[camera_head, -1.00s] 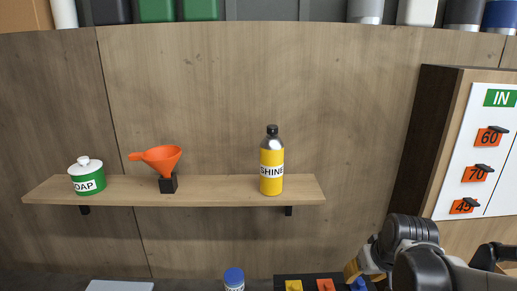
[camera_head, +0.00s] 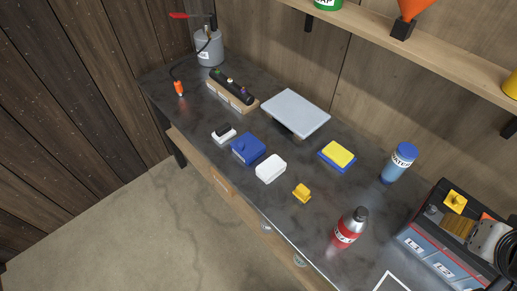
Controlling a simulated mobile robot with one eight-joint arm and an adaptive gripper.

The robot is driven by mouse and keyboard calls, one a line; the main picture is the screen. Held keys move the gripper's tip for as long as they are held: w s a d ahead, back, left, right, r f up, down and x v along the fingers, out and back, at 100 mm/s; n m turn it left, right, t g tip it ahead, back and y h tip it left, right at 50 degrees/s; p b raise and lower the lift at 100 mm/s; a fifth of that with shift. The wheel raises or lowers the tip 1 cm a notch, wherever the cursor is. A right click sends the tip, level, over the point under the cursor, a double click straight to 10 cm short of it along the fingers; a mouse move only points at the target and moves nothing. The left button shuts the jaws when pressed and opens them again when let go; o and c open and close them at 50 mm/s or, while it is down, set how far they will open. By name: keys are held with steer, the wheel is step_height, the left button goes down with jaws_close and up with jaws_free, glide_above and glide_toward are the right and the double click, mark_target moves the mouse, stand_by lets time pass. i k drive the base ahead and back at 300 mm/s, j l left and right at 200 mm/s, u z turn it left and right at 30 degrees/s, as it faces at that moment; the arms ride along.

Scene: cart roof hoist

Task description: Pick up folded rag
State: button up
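No thing in view is plainly labelled as the folded rag. A dark blue, soft-edged block (camera_head: 248,149) lies near the front edge of the dark bench, left of the middle, and could be it; I cannot tell for sure. A yellow pad on a blue base (camera_head: 337,156) lies farther right, below the wall.
The dark bench (camera_head: 215,150) also bears a white block (camera_head: 270,168), small yellow piece (camera_head: 302,193), grey slab (camera_head: 296,112), power strip (camera_head: 232,91), grey can (camera_head: 209,48), red bottle (camera_head: 349,228) and blue bottle (camera_head: 398,162). A shelf (camera_head: 440,60) juts out above the right side.

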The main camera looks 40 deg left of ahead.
mark_target(270, 168)
steer(key=u, duration=1.55)
